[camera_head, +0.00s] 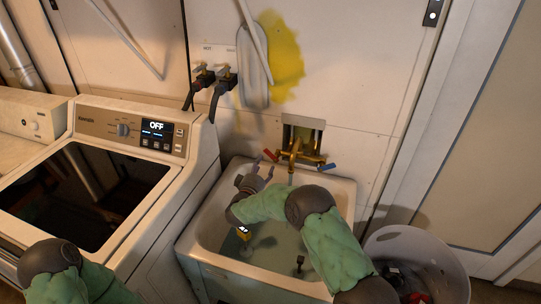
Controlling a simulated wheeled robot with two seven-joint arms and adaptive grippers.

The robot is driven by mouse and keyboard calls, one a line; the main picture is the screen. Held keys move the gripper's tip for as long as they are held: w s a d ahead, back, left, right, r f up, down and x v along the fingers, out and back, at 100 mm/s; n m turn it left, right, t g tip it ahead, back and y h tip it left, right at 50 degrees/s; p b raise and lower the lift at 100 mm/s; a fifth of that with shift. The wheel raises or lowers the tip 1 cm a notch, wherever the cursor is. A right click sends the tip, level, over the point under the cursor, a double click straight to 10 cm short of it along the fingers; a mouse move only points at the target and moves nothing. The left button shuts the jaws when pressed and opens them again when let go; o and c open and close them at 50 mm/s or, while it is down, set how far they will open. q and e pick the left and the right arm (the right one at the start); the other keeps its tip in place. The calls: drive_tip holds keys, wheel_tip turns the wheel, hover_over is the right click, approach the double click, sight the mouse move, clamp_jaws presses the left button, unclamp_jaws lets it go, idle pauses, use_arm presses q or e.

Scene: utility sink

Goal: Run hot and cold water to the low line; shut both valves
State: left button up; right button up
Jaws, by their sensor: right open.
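The white utility sink (347,190) stands right of the washer and holds greyish-green water (270,246). A brass faucet (294,152) is on the wall above its back edge. Its right valve handle (327,167) is blue and angled out to the right. Its left valve handle (270,156) looks dull reddish. My right gripper (258,172) is open beside the left handle; I cannot tell whether it touches. My right forearm crosses over the basin and hides part of the water and rim. My left arm shows at bottom left, its gripper outside the view. I cannot make out a low line.
A small yellow device with a lit display (243,232) is in the basin, and a small dark object (300,262) is nearby. A pale bin (440,262) stands at right.

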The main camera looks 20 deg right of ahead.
sight(270, 154)
drive_tip(key=b+x, duration=0.1)
drive_tip(key=x, duration=0.3)
drive_tip(key=b+x, duration=0.1)
drive_tip(key=x, duration=0.3)
drive_tip(key=shift+d+f, duration=0.15)
drive_tip(key=shift+f, duration=0.05)
drive_tip(key=shift+w+d+r+b, duration=0.15)
drive_tip(key=shift+w+d+b, duration=0.2)
drive_tip(key=shift+w, duration=0.15)
clamp_jaws()
